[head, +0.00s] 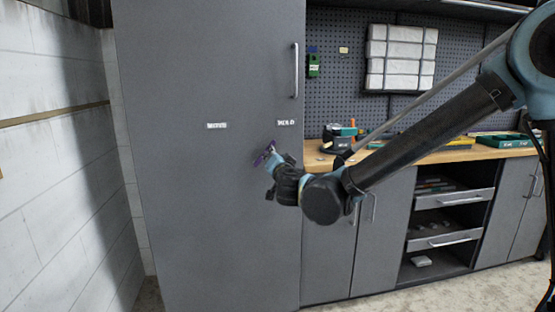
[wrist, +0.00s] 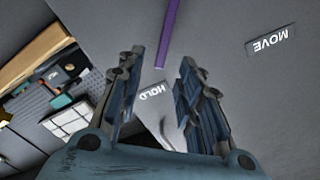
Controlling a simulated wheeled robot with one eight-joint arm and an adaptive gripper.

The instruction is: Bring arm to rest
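My gripper (wrist: 163,60) is open in the wrist view, with its two fingers apart and nothing between them. In the head view my gripper (head: 268,157) is in front of the tall grey cabinet door (head: 200,210), below its labels. A thin purple bar (wrist: 168,34) shows just past the fingertips in the wrist view; a bit of purple also shows at the gripper in the head view. Whether they touch I cannot tell. The HOLD label (head: 286,122) and MOVE label (head: 216,125) are on the door. My arm reaches in from the right.
The door has a vertical handle (head: 295,70). To the right is a wooden worktop (head: 450,154) with tools and cases on it. Below it are open drawers (head: 452,199). A pale block wall (head: 50,190) stands at the left. Some bare floor (head: 455,290) shows at the lower right.

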